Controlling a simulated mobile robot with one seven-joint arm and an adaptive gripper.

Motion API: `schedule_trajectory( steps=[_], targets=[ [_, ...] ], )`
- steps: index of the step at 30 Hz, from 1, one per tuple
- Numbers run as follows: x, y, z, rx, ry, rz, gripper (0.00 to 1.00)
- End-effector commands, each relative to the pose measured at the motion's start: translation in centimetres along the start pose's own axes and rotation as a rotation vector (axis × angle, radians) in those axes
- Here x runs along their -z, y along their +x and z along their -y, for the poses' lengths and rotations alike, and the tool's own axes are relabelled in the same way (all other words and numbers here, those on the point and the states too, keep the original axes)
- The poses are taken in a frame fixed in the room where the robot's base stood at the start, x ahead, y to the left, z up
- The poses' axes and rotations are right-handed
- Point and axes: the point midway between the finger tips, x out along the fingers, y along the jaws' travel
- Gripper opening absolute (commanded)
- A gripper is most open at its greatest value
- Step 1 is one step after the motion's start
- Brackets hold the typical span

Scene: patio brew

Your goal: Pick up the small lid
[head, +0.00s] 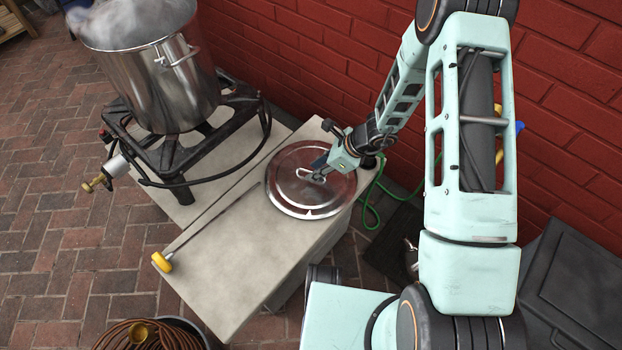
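A round, shiny metal lid (290,196) lies flat on the pale counter (225,265), near its back right corner. It has a wire loop handle at its middle. It is the only loose lid that I can make out. My gripper (317,174) reaches in from the upper right and is down over the lid, with its fingertips at the handle. The fingers are small and overlap the handle, so I cannot tell whether they are closed on it. The lid appears to rest on the counter.
A steaming steel pot (165,85) stands on a black burner stand (172,158) at the left. A long rod with a yellow end (162,262) lies on the counter. A red brick wall (310,60) is close behind. A green hose (372,205) hangs right of the counter.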

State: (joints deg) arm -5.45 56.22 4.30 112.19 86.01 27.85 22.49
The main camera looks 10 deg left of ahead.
Motion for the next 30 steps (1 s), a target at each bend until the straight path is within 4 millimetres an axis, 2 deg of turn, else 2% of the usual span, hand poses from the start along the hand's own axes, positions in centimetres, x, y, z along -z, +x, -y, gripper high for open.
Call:
schedule_trajectory(
  steps=[1,3,9,16,30],
  targets=[
    [0.0,0.91,-0.03,-0.001,-0.003,0.001,0.26],
    [-0.06,1.3,-0.02,-0.001,-0.002,0.001,0.26],
    [-0.12,1.21,0.01,0.0,-0.001,0.001,0.26],
    [-0.12,1.19,0.01,0.0,-0.001,0.001,0.01],
    [-0.22,1.14,0.05,0.001,-0.002,0.002,0.0]
  ],
)
